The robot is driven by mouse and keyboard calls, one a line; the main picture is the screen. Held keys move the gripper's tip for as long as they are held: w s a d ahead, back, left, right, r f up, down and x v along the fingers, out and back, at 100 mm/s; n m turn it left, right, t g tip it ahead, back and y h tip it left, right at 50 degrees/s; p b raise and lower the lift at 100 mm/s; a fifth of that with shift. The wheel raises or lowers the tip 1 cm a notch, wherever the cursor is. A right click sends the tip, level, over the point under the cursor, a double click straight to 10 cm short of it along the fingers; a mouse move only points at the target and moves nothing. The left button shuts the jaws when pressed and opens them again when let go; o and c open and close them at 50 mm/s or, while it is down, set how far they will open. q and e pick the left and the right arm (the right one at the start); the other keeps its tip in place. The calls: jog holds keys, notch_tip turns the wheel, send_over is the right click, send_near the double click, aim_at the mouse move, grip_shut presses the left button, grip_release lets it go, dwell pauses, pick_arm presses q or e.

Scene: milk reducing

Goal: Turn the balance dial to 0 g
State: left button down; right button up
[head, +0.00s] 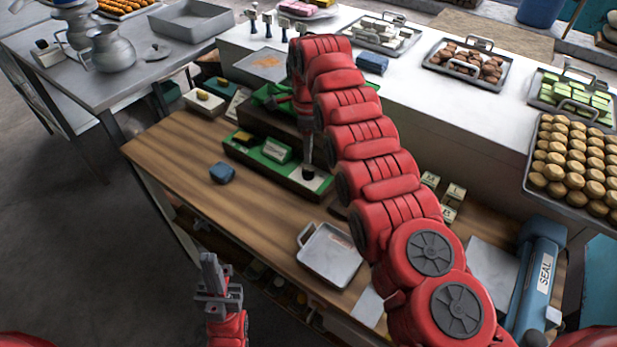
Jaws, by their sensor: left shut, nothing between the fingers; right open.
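The balance (291,178) is a green-framed device on the wooden table, partly hidden by my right arm. A pale panel with small markings (276,150) is set in its front. A dark round knob on a white face, seemingly the dial (309,175), is at its right end; its reading is too small to tell. My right gripper (307,160) points down just above this knob; it is open, but I cannot tell whether its fingers touch or straddle the knob. My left gripper (208,264) is shut and empty, pointing up, in front of the table and well away from the balance.
A blue lump (222,173) and an empty metal tray (329,254) lie on the wooden table (180,150). A blue sealer (538,275) stands at the right. Trays of sweets stand on the white counter (450,95) behind.

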aim_at(309, 170)
notch_tip(309, 170, down, 6)
jog(key=shift+d+f+p, duration=0.1)
jog(key=shift+p, duration=0.9)
jog(key=shift+f, duration=0.4)
grip_shut()
